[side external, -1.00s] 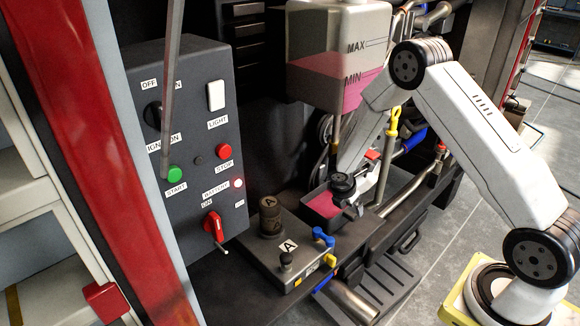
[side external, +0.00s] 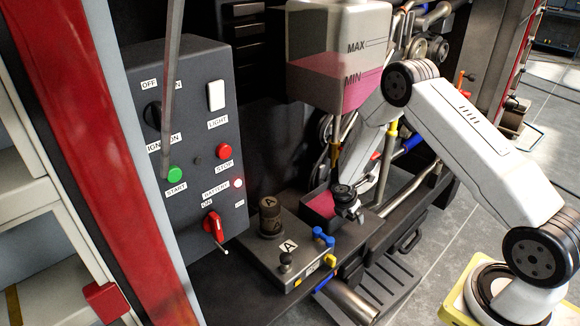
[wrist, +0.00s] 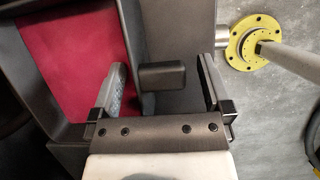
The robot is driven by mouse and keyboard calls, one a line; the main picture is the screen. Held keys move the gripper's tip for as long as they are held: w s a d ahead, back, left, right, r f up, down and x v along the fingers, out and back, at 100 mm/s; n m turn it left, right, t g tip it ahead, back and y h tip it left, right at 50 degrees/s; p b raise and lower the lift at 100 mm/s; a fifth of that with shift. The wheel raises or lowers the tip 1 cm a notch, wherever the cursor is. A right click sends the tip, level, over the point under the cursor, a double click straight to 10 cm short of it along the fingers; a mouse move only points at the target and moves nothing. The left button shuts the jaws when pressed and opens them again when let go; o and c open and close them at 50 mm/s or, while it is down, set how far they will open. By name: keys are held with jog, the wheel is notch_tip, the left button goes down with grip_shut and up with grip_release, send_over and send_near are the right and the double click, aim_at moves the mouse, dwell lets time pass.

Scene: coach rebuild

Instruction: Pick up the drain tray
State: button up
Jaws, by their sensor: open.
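The drain tray is a dark open box with a red-pink inside. In the side external view the tray (side external: 316,219) sits below the tank, partly hidden by my wrist. In the wrist view its dark wall (wrist: 133,28) runs beside the red inside at left. A dark block-like handle (wrist: 162,76) sticks out from the tray's side. My gripper (wrist: 164,75) is open, with one finger on each side of the handle and visible gaps to both. It also shows at the tray's right end in the side external view (side external: 354,214).
A translucent tank (side external: 338,60) with pink fluid hangs above the tray. A block with a dark knob and blue and yellow fittings (side external: 300,262) is at front left. Pipes (side external: 410,190) run at right. A yellow flange (wrist: 254,42) is right of the handle in the wrist view.

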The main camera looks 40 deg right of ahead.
grip_shut()
jog(key=shift+w+r, duration=0.1)
dwell(0.4)
jog(key=shift+r, duration=0.15)
jog(key=shift+r, duration=1)
jog(key=s+a+r, duration=0.4)
jog(key=s+r, duration=0.6)
jog(key=s, duration=0.3)
jog(key=shift+s+a+r, duration=0.15)
jog(key=shift+s+r, duration=0.05)
jog(key=shift+r, duration=0.1)
